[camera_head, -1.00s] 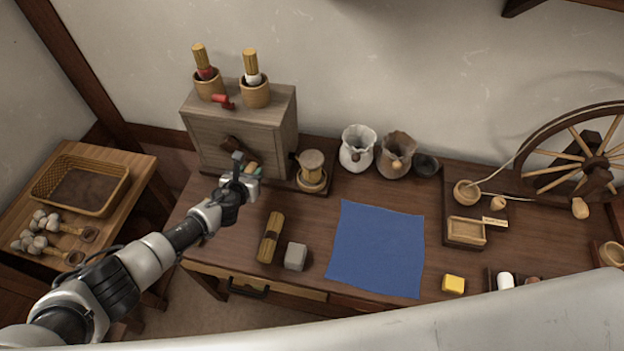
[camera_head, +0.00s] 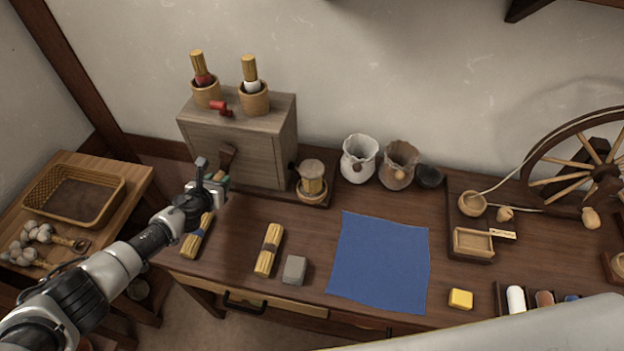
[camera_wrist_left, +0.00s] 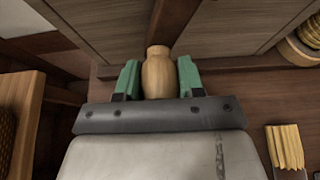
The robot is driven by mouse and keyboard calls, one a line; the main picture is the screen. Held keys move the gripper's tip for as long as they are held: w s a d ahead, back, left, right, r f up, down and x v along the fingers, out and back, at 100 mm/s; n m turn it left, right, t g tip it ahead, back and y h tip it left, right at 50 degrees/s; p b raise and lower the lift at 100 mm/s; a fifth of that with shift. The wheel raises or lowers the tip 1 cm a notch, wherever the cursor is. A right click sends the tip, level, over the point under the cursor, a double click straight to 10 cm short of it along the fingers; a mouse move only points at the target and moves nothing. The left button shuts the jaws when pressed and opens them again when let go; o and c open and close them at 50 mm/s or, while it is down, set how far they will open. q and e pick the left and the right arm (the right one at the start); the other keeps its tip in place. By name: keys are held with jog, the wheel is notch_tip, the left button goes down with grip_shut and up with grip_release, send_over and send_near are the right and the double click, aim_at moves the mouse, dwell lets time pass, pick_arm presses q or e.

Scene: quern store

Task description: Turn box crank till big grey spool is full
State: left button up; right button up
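The wooden box (camera_head: 260,150) stands at the back left of the table. Its dark brown crank (camera_head: 227,157) is on the front face. In the left wrist view the crank's pale wooden knob (camera_wrist_left: 158,75) sits between the two green fingers of my left gripper (camera_wrist_left: 158,80), with hardly any gap on either side. In the head view this gripper (camera_head: 213,180) is in front of the box at the crank's lower end. I cannot make out a big grey spool in either view. My right gripper is not in view.
A small wooden device (camera_head: 312,183) stands right of the box. Straw bundles (camera_head: 269,250) and a grey block (camera_head: 294,269) lie in front, beside a blue cloth (camera_head: 380,260). Two cups with brushes (camera_head: 255,98) stand on the box. A basket (camera_head: 75,195) is left, a spinning wheel (camera_head: 590,165) right.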

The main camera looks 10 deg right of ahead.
pick_arm(q)
jog(key=o, duration=0.5)
jog(key=shift+s+a+r+p, duration=0.15)
jog(key=shift+s+r+p, duration=0.15)
jog(key=shift+s+p, duration=0.2)
jog(key=p+v, duration=0.4)
jog(key=v, duration=0.1)
jog(key=shift+s+a+r, duration=0.1)
jog(key=shift+s+a, duration=0.05)
jog(key=shift+s, duration=0.25)
